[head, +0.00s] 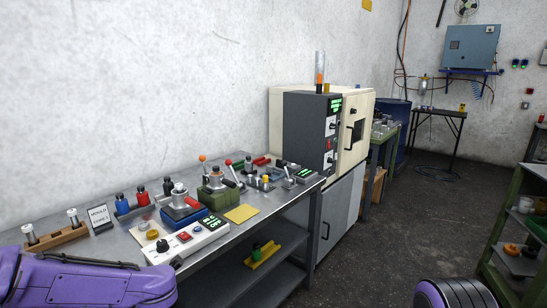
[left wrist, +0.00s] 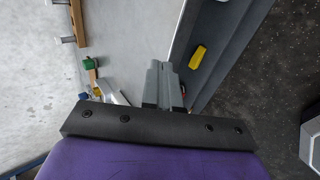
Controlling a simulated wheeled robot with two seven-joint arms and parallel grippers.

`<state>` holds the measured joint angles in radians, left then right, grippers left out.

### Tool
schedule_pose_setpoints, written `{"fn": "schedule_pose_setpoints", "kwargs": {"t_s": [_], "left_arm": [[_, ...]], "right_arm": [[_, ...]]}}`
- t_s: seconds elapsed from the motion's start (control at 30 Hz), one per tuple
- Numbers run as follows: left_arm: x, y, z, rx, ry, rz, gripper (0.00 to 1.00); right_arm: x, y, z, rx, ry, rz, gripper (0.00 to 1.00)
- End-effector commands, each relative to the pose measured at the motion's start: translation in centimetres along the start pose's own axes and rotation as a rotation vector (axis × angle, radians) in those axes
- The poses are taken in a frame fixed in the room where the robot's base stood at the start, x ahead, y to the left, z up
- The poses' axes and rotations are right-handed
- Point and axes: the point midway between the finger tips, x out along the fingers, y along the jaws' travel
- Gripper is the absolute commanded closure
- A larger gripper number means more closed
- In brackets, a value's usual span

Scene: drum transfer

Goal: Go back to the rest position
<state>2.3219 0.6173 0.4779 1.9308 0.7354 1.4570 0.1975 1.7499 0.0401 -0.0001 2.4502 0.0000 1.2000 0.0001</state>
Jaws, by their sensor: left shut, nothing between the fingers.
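My left gripper (left wrist: 163,68) shows in the left wrist view with its two grey fingers together and nothing between them. It points along the front edge of the workbench, which looks tilted in that view. In the head view my purple left arm (head: 95,280) lies across the lower left, in front of the bench; its fingers do not show there. A purple rounded part at the bottom right looks like part of my right arm. My right gripper is not in view.
The metal workbench (head: 130,242) carries a control box (head: 187,241), clamp fixtures and several small bottles. A yellow block (head: 262,255) lies on its lower shelf. A cream machine (head: 355,150) stands beyond. A green rack (head: 505,215) is at right. The floor (head: 400,225) between is clear.

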Motion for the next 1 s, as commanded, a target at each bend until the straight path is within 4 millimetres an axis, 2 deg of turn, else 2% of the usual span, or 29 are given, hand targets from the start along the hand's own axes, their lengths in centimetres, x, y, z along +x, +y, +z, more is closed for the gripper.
{"fn": "schedule_pose_setpoints", "kwargs": {"t_s": [0.03, 0.17, 0.2, 0.27, 0.3, 0.4, 0.5, 0.6, 0.7, 1.0], "left_arm": [[0.9, -3.7, -0.4, 0.225, -0.041, 0.036, 1.0], [2.1, -14.3, -3.4, 0.835, -0.191, 0.07, 1.0], [2.1, -17.6, -5.0, 1.005, -0.239, 0.058, 1.0], [1.7, -22.2, -8.0, 1.237, -0.313, 0.025, 1.0], [1.3, -24.9, -10.3, 1.368, -0.355, -0.007, 1.0], [0.1, -29.9, -16.3, 1.623, -0.437, -0.102, 1.0], [-0.8, -32.4, -21.2, 1.772, -0.452, -0.187, 1.0], [-0.9, -33.7, -23.9, 1.848, -0.446, -0.238, 1.0], [-1.1, -34.3, -24.5, 1.855, -0.451, -0.256, 1.0], [-1.1, -34.3, -24.5, 1.855, -0.451, -0.256, 1.0]], "right_arm": [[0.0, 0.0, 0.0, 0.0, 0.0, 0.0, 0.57], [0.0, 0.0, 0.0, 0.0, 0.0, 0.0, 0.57], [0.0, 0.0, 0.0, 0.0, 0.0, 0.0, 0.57], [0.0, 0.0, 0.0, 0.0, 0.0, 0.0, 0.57], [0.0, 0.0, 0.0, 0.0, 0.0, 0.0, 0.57], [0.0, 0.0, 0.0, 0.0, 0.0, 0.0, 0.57], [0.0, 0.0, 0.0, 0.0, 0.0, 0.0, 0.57], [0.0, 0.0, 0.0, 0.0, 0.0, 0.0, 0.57], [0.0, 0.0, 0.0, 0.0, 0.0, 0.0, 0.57], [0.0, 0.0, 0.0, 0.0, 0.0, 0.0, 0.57]]}}
